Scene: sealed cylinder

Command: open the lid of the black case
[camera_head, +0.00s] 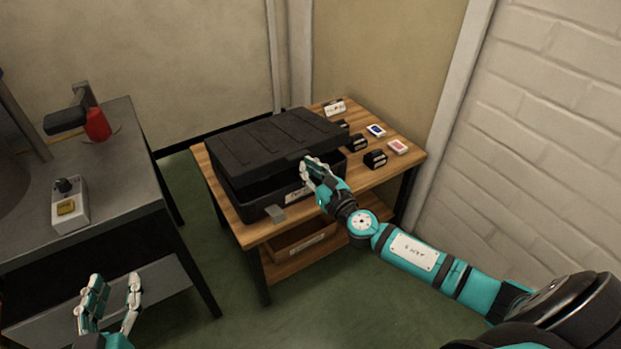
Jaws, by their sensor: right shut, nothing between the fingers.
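The black case (250,200) sits on a wooden table in the head view. Its ribbed lid (275,140) lies over the base, and a dark line runs between them along the front. I cannot tell whether the lid is slightly raised. My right gripper (313,166) is shut and empty at the front right of the case, by the lid's front edge. I cannot tell whether it touches the lid. It hides part of the case's front and a label. My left gripper (112,282) is open and empty at the lower left, far from the case.
The wooden table (275,229) also bears small black blocks (375,158), cards (397,147) and a white label stand (334,107) right of the case. A grey bench (125,165) at left holds a control box (70,205) and a red object (97,124). Walls stand behind and right.

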